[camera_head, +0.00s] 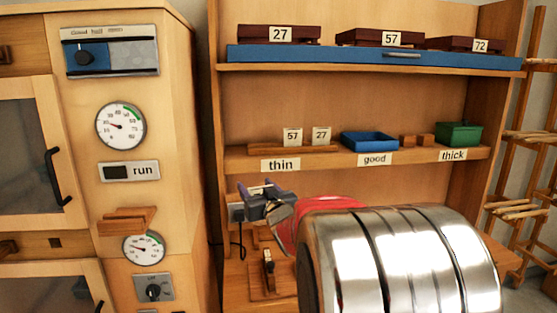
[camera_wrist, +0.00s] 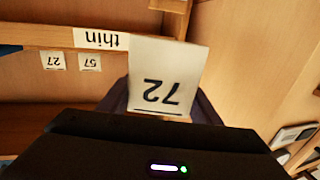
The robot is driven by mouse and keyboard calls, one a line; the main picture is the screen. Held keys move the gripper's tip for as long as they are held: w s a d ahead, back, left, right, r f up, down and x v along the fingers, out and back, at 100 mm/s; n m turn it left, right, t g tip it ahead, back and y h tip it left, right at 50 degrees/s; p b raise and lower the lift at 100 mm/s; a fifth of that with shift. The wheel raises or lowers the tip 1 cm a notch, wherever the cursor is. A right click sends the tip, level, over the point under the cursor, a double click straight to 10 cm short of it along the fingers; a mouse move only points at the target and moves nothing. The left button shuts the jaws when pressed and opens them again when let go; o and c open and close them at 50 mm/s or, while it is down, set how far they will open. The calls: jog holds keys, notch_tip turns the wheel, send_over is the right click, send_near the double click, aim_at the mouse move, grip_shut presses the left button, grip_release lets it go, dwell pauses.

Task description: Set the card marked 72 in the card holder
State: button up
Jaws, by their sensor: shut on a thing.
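The white card marked 72 (camera_wrist: 165,78) stands between the fingers of my gripper (camera_wrist: 160,108) and appears upside down in the wrist view. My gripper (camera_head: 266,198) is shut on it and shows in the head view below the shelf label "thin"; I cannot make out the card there. A slanted wooden piece (camera_head: 127,221), which looks like a card holder, sticks out from the cabinet front, left of my gripper and apart from it. A wooden strip (camera_head: 255,153) on the "thin" shelf has cards marked 57 (camera_head: 292,137) and 27 (camera_head: 321,136) standing at it.
The shelf (camera_head: 235,162) runs above my gripper and holds a blue tray (camera_head: 369,141) and a green box (camera_head: 459,134). Dark red boxes stand on the upper shelf. The cabinet (camera_head: 178,190) with gauges and a "run" panel (camera_head: 129,171) stands on the left.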

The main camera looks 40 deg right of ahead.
jog(key=a+f+n+y, duration=0.1)
jog(key=a+f+y, duration=0.1)
jog(key=a+f, duration=1)
jog(key=a+f+n+y, duration=0.2)
jog(key=a+f+y, duration=0.1)
jog(key=a+f, duration=0.9)
jog(key=a, duration=0.5)
jog(key=shift+s+t, duration=0.2)
jog(key=shift+t, duration=0.1)
